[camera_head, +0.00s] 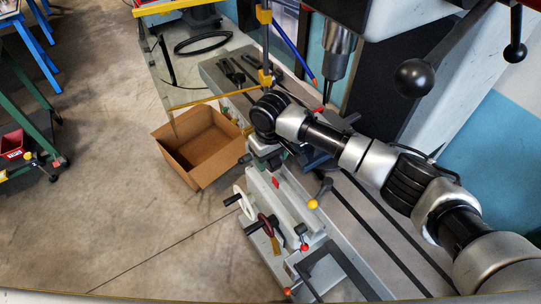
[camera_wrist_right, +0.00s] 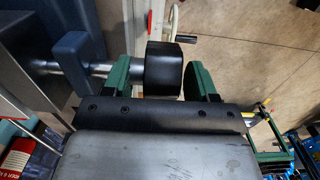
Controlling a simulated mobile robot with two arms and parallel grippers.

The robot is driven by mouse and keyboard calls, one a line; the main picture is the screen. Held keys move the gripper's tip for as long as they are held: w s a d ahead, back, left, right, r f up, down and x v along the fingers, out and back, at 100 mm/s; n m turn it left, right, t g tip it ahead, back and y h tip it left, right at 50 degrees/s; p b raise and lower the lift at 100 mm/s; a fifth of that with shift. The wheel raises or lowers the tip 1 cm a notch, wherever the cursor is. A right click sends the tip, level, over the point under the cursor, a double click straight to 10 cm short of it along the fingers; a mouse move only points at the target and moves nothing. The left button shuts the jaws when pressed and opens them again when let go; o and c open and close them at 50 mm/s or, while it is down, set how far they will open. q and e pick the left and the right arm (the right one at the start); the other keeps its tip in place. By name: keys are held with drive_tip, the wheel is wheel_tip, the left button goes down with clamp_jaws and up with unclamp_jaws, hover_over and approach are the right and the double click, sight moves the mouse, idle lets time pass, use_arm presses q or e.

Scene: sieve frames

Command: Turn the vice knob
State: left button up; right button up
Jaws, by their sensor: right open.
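The vice knob (camera_wrist_right: 163,68) is a black cylinder on a silver shaft (camera_wrist_right: 98,70) that comes out of a blue vice body (camera_wrist_right: 78,62) in the right wrist view. My right gripper (camera_wrist_right: 162,80) has its two green fingers apart, one on each side of the knob. A gap shows beside the finger on the right; contact on the left is unclear. In the head view my right gripper (camera_head: 261,152) is beside the dark blue vice (camera_head: 317,157) on the machine table, and the knob is hidden there. My left gripper is not in view.
A cardboard box (camera_head: 200,150) stands on the floor left of the machine. A white handwheel (camera_head: 243,201) and levers with yellow and red knobs are in front. A spindle (camera_head: 338,55) hangs above the table. A black ball lever (camera_head: 413,78) is at upper right.

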drive_tip(key=c, duration=0.9)
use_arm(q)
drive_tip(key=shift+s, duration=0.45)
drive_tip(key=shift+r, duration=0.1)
use_arm(e)
drive_tip(key=shift+s+r+t+y+p, duration=0.15)
drive_tip(key=shift+t+y+p, duration=0.35)
drive_tip(key=shift+t+p, duration=0.35)
drive_tip(key=shift+t+y+p, duration=0.3)
drive_tip(key=shift+t+p, duration=0.05)
drive_tip(key=shift+p, duration=0.25)
drive_tip(key=shift+d+t+y+p, duration=0.1)
drive_tip(key=shift+t+y+p, duration=0.2)
drive_tip(key=shift+t+y, duration=0.45)
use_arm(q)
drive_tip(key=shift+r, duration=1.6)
use_arm(e)
drive_tip(key=shift+t+y, duration=0.45)
drive_tip(key=shift+t, duration=0.5)
